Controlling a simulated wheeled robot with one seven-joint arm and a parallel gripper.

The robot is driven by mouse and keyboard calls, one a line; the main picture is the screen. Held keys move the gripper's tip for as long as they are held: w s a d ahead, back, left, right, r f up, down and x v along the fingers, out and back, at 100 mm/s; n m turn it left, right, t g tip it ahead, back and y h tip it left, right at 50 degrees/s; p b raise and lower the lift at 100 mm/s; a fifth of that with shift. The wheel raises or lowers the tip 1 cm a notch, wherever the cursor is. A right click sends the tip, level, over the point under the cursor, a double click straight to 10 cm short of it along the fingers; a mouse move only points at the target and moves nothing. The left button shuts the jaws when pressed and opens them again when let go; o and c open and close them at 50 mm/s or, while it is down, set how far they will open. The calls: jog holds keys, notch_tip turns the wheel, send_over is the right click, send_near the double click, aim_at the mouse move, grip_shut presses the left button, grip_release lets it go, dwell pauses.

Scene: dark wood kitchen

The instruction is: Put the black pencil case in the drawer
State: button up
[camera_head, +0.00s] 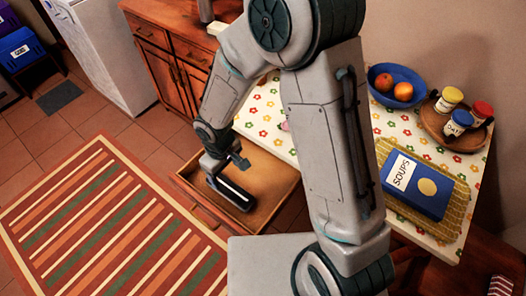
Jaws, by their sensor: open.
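The drawer (266,196) is pulled open below the table top, left of the middle in the head view. The black pencil case (234,193) has a light stripe along its top and lies inside the drawer, near its left front part. My gripper (226,168) is above the drawer, just over the upper end of the case. Its jaws are open and a dark finger shows beside the case. I cannot tell whether a finger touches the case. My forearm hides part of the table behind it.
The floral table (265,110) holds a blue bowl (386,93) with fruit, a wooden tray (433,122) with jars, and a blue soups book (432,203) on a woven mat. A striped rug (110,225) lies on the floor at left, which is clear.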

jog(key=w+d+r+m+t, duration=0.2)
jog(key=d+r+m, duration=0.3)
jog(key=d+r, duration=0.8)
jog(key=s+d+r+m, duration=0.5)
jog(key=s+d+r, duration=0.4)
jog(key=d, duration=0.1)
jog(key=shift+r+t, duration=0.3)
jog(key=shift+t, duration=0.1)
jog(key=shift+d, duration=0.1)
